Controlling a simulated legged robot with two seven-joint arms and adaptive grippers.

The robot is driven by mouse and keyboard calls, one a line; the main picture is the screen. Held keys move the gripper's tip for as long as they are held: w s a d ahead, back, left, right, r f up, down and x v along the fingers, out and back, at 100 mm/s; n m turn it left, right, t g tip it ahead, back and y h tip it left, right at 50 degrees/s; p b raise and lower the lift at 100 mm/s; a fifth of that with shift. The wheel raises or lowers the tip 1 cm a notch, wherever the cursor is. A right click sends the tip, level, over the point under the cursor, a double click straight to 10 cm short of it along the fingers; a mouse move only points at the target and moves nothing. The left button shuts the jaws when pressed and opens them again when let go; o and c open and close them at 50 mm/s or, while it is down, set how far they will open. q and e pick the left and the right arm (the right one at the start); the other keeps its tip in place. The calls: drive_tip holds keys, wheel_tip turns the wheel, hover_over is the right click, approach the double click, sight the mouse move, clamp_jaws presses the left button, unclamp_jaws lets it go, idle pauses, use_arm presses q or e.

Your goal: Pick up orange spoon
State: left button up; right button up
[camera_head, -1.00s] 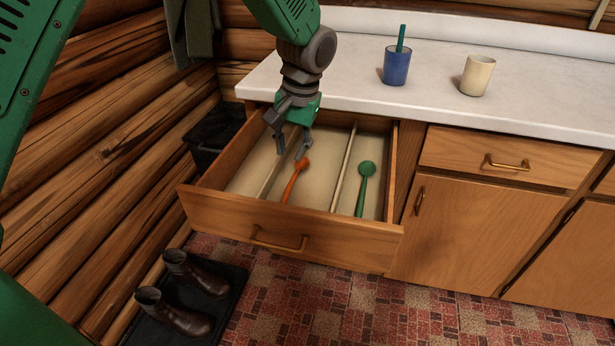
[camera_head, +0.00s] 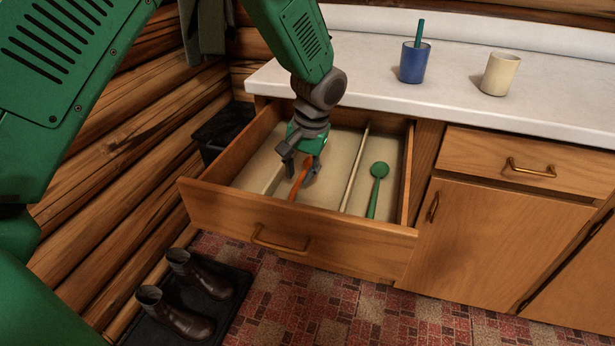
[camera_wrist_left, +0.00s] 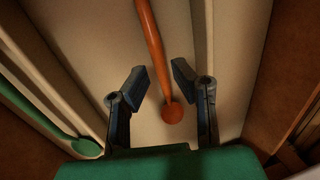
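The orange spoon (camera_head: 299,180) lies in the middle compartment of the open drawer (camera_head: 290,221). In the left wrist view the orange spoon (camera_wrist_left: 153,45) runs from the top edge down to its round head between the fingers. My left gripper (camera_head: 300,175) is down inside the drawer around the spoon's head end, and its fingers partly hide the spoon in the head view. In the left wrist view my left gripper (camera_wrist_left: 158,82) is open, with a gap on both sides of the spoon. My right gripper is not in view.
A green spoon (camera_head: 378,180) lies in the right compartment, beyond a thin divider (camera_head: 355,167). The drawer walls are close around the gripper. A blue cup (camera_head: 414,62) with a green handle in it and a cream cup (camera_head: 499,74) stand on the counter (camera_head: 460,97).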

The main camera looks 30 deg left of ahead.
sight(297, 184)
use_arm(q)
wheel_tip(297, 184, down, 4)
drive_tip(key=shift+s+d+r+b, duration=0.15)
drive_tip(key=shift+r+b, duration=0.1)
drive_tip(key=shift+b, duration=0.2)
drive_tip(key=shift+a, duration=0.45)
clamp_jaws()
